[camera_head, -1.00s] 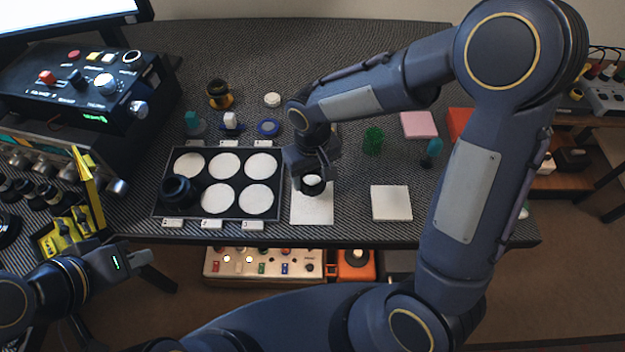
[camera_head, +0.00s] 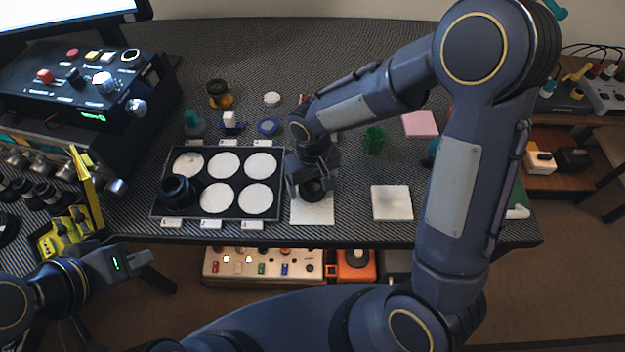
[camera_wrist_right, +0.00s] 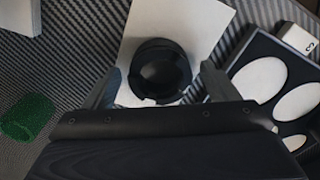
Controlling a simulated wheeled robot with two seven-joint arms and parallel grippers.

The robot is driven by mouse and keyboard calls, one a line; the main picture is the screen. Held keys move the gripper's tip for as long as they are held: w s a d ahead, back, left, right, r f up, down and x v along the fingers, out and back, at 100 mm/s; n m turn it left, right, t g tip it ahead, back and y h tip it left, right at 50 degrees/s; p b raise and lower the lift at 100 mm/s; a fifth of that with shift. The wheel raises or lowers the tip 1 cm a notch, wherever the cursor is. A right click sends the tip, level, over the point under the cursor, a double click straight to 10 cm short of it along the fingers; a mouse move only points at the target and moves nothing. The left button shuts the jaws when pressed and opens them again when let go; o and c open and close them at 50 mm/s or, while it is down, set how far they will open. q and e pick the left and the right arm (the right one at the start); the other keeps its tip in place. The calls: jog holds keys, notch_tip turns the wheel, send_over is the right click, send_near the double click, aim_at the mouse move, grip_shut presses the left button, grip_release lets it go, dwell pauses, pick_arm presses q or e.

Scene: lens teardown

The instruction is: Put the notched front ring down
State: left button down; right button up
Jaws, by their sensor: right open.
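The notched front ring (camera_head: 312,189) is a black ring with notches in its rim. In the right wrist view the ring (camera_wrist_right: 160,70) lies on a white square sheet (camera_wrist_right: 178,22), with its dark centre facing up. My right gripper (camera_head: 313,183) is over it, with one finger on either side; in the right wrist view the fingers (camera_wrist_right: 158,88) stand apart from the ring. The white sheet (camera_head: 312,214) lies right of the tray. My left gripper (camera_head: 150,265) is at the lower left, off the table's front edge; its jaw opening is unclear.
A second white square (camera_head: 391,203), a green ribbed part (camera_head: 374,139) and a pink pad (camera_head: 420,124) lie to the right.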

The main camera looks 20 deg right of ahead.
jog(key=shift+r, duration=0.1)
jog(key=shift+r+p, duration=0.25)
jog(key=shift+p, duration=0.1)
notch_tip(320, 180, up, 12)
jog(key=s+d+r+m+t+y, duration=0.2)
jog(key=s+d, duration=0.2)
jog(key=s, duration=0.4)
jog(key=s+d+r+m+t+y, duration=0.1)
jog(key=s+d+r+m+t, duration=0.1)
jog(key=s+d, duration=0.3)
jog(key=s+t+p, duration=0.1)
jog(key=s, duration=0.2)
jog(key=shift+r+t+y, duration=0.3)
jog(key=shift+y, duration=0.1)
jog(key=shift+s+d, duration=0.1)
jog(key=shift+r+p, duration=1.55)
jog(key=shift+r, duration=0.05)
